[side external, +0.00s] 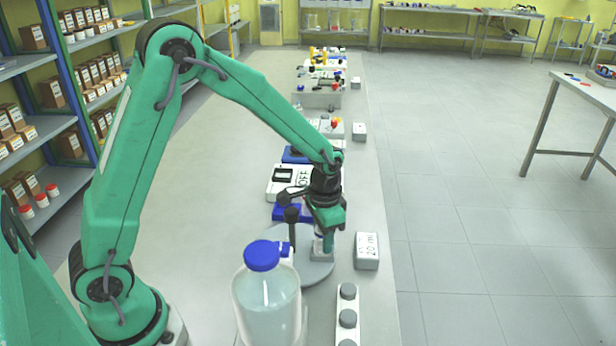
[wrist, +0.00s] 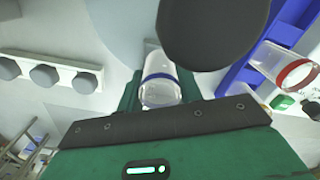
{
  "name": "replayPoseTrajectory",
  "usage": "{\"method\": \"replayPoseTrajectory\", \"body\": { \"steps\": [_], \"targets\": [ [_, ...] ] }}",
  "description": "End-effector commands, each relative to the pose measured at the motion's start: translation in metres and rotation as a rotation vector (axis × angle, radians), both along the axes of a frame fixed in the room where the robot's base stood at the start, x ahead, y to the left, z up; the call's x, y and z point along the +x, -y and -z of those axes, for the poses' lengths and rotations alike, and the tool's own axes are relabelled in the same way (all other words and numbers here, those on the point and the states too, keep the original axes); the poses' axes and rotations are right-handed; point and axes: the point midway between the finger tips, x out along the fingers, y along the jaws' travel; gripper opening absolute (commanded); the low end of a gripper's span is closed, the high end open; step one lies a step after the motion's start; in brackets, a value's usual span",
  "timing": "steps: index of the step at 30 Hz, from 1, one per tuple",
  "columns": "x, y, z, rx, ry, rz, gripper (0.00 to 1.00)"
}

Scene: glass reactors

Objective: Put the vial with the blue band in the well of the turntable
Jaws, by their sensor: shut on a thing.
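The vial with the blue band (wrist: 160,88) is clear, with the blue ring around it, and sits between the green fingers in the wrist view. In the side view its pale body (side external: 322,248) shows below my gripper (side external: 326,228). My gripper is shut on this vial, low over the grey round turntable (side external: 312,273). The turntable's well is hidden, and I cannot tell whether the vial's lower end touches the disc. A dark rounded part covers the upper middle of the wrist view.
A large bottle with a blue cap (side external: 262,256) stands at the front. A white block marked 20 ml (side external: 367,250) and a strip of grey knobs (side external: 348,318) lie at right. An OFF-marked device (side external: 283,190) stands behind.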

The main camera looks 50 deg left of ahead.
Motion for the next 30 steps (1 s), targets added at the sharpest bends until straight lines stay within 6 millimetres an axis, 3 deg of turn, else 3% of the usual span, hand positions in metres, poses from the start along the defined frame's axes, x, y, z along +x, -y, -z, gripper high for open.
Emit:
{"method": "replayPoseTrajectory", "body": {
  "steps": [9,10,13,19,22,30],
  "targets": [
    [-0.0001,0.0,0.0001,0.0,0.0,0.0,0.15],
    [-0.0001,0.0,0.0001,0.0,0.0,0.0,0.41],
    [-0.0001,0.0,0.0001,0.0,0.0,0.0,0.61],
    [-0.0001,0.0,0.0001,0.0,0.0,0.0,0.61],
    [-0.0002,-0.0001,0.0002,0.0,-0.001,0.0,0.75],
    [-0.0001,0.0,0.0001,0.0,-0.001,0.0,0.75]
  ]
}}
